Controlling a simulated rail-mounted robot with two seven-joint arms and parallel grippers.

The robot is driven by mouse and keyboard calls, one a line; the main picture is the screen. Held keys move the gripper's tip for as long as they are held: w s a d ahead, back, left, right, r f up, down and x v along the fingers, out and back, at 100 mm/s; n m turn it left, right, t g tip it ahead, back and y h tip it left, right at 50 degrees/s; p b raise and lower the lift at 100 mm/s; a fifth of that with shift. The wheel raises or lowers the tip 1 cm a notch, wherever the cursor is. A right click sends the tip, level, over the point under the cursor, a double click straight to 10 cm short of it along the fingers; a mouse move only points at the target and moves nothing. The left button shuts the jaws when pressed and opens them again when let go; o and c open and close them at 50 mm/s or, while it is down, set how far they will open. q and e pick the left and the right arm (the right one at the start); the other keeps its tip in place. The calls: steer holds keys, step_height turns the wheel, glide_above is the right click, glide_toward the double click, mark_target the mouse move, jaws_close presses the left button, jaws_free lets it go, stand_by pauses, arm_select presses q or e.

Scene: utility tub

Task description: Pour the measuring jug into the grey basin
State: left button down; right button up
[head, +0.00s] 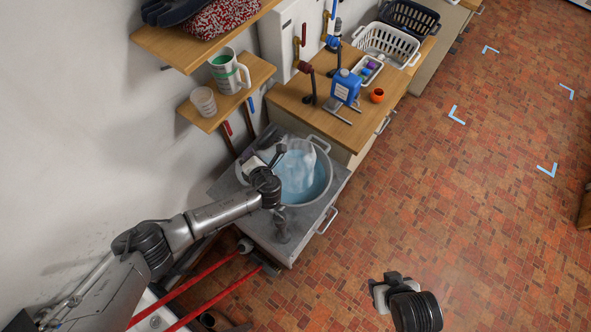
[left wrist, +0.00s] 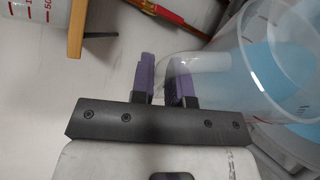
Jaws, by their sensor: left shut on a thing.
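The measuring jug (head: 298,158) is clear and translucent, over the grey basin (head: 326,192) in the head view. The round basin has side handles and light blue liquid inside. My left gripper (head: 277,153) is shut on the jug's handle, at the basin's wall-side edge. In the left wrist view the purple fingers (left wrist: 166,80) close around the handle, and the clear jug body (left wrist: 238,70) fills the right side, with blue showing through it. I cannot tell the jug's exact tilt or how much it holds. My right gripper (head: 379,292) hangs over the floor, its fingers unclear.
The counter (head: 292,97) beyond the basin holds a blue canister (head: 345,87), an orange cup (head: 377,95) and baskets. The tiled floor at right is open.

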mark_target(261, 154)
arm_select(q)
steer(key=shift+w+d, duration=0.1)
steer(key=shift+d, duration=0.15)
arm_select(e)
steer(key=shift+d+f, duration=0.2)
steer(key=shift+f, duration=0.05)
arm_select(q)
steer(key=shift+d+m+y+b, duration=0.3)
steer(key=shift+d+m+b, duration=0.1)
steer(key=shift+b, duration=0.2)
arm_select(e)
steer(key=shift+w+f, duration=0.1)
steer(key=shift+f, duration=0.25)
arm_select(q)
steer(key=shift+d, duration=0.15)
arm_select(e)
steer(key=shift+d+f, duration=0.1)
steer(key=shift+f, duration=0.05)
stand_by(0.3)
arm_select(q)
steer(key=shift+w+d+m+y+p, duration=0.2)
steer(key=shift+d+m+y+p, duration=0.15)
steer(key=shift+d, duration=0.4)
arm_select(e)
steer(key=shift+w+d+r, duration=0.1)
steer(key=shift+d+r, duration=0.05)
steer(key=shift+r, duration=0.35)
